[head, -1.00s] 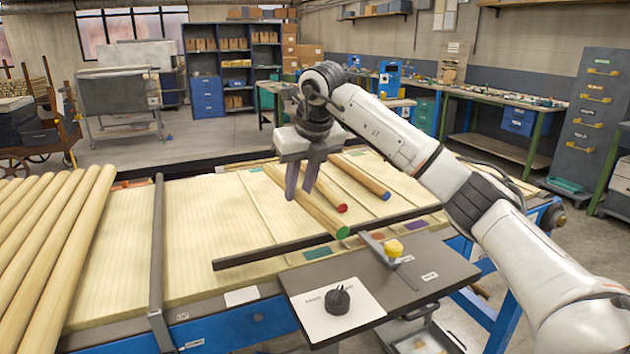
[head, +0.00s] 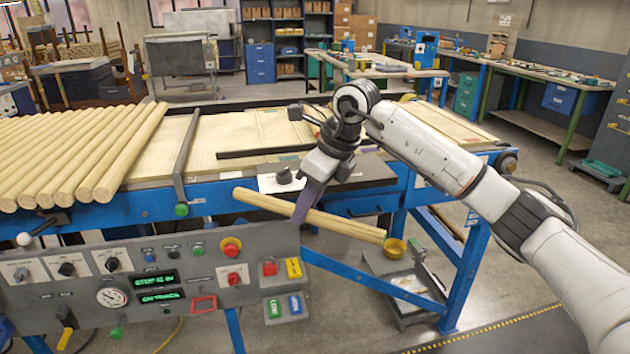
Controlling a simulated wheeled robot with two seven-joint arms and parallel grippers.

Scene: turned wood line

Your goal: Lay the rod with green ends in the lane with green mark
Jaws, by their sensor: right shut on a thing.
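My right gripper (head: 308,205) is shut on a pale wooden rod (head: 262,203), around its middle. The rod is held in the air in front of the blue-framed table, tilted with its right end lower and nearer. Its right end shows a hint of green; the left end's colour is unclear. The lanes lie on the pale table bed (head: 235,135) behind the gripper. I cannot make out the green lane mark, and my right arm covers part of the bed. The other rods there are not seen clearly. My left gripper is not in view.
Several plain rods (head: 95,160) lie on the left of the table. A dark bar (head: 183,150) crosses the bed. A control panel (head: 150,275) stands front left. A yellow cup-like piece (head: 395,248) is just below the rod's right end. The floor at right front is clear.

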